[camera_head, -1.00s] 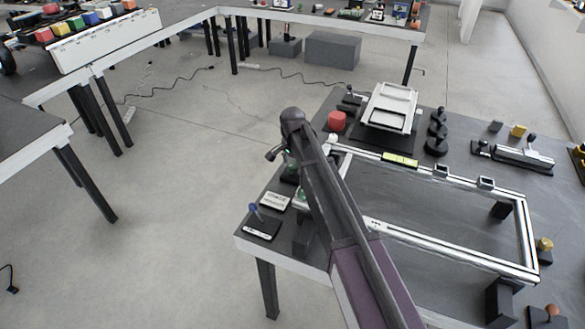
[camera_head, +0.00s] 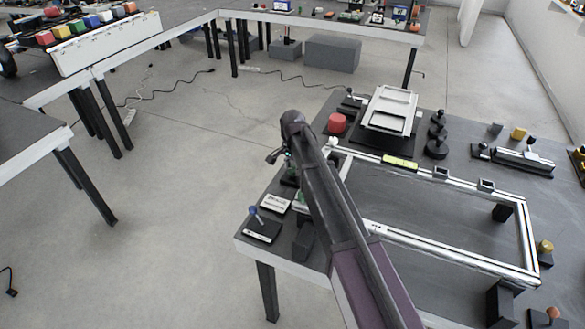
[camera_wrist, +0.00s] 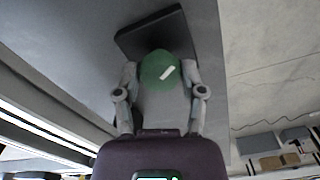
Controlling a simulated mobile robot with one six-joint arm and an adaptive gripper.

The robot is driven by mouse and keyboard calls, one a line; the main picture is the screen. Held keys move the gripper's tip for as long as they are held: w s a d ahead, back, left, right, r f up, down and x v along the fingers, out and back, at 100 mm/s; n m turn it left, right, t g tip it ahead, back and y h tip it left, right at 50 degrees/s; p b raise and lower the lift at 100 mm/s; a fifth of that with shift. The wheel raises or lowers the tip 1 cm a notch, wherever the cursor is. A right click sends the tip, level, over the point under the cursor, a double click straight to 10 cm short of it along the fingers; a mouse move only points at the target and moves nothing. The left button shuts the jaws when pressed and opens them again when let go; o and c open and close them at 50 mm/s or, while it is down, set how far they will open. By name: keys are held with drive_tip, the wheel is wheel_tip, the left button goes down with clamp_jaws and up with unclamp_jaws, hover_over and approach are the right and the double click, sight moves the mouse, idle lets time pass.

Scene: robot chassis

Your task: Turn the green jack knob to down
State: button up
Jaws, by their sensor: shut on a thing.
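The green jack knob (camera_wrist: 160,70) shows in the wrist view as a round green top with a short white mark, slanting up to the right. It stands in front of a dark base block (camera_wrist: 155,35). My gripper (camera_wrist: 160,82) is shut on the knob, one finger on each side. In the head view my arm covers most of this spot, and only a small bit of green (camera_head: 301,197) shows beside the arm.
A blue-topped lever on a dark plate (camera_head: 262,230) and a white labelled plate (camera_head: 275,203) lie left of my arm. A white rectangular frame (camera_head: 455,262) lies to the right. The table edge is close on the left.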

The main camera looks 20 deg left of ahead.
drive_tip(key=shift+n, duration=0.4)
drive_tip(key=n, duration=1.1)
drive_tip(key=shift+d, duration=0.1)
idle(0.3)
drive_tip(key=o, duration=1.1)
drive_tip(key=shift+o, duration=0.2)
drive_tip(key=shift+m, duration=0.3)
